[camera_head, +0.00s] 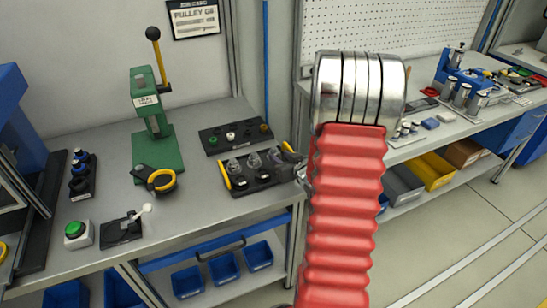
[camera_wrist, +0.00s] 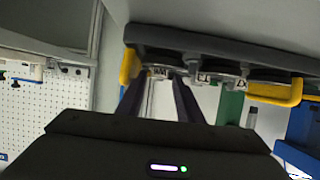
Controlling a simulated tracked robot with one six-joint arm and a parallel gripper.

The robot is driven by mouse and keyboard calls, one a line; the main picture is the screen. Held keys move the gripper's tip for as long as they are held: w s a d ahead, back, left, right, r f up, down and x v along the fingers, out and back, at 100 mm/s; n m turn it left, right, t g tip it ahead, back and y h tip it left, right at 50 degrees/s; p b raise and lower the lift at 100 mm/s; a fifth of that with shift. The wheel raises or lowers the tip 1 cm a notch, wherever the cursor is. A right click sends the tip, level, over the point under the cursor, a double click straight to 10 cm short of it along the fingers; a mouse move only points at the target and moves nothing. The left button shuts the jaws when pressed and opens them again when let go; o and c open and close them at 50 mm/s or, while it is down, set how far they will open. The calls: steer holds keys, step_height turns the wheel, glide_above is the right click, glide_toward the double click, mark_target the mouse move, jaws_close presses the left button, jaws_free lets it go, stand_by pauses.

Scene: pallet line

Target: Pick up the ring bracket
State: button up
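A yellow ring on a dark bracket-like base (camera_head: 160,181) lies at the foot of the green lever press in the head view. I cannot tell for sure that this is the ring bracket. A black tray with yellow handles (camera_head: 232,193) holds several dark and clear parts; in the wrist view the tray (camera_wrist: 220,43) appears upside down, with labelled round parts beneath it. My gripper (camera_wrist: 160,86) has its fingers apart at the leftmost round part (camera_wrist: 158,71) there. Whether they touch it is unclear. In the head view my red-sleeved arm hides most of the gripper.
The green press (camera_head: 155,140) stands behind the yellow ring. A second black tray (camera_head: 235,136) lies at the back. A green button box (camera_head: 78,235) and a dark stand (camera_head: 121,230) are at the front left. Blue bins (camera_head: 222,268) sit below the bench.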

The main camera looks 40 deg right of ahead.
mark_target(274, 153)
steer(key=shift+x, duration=1.4)
jaws_close()
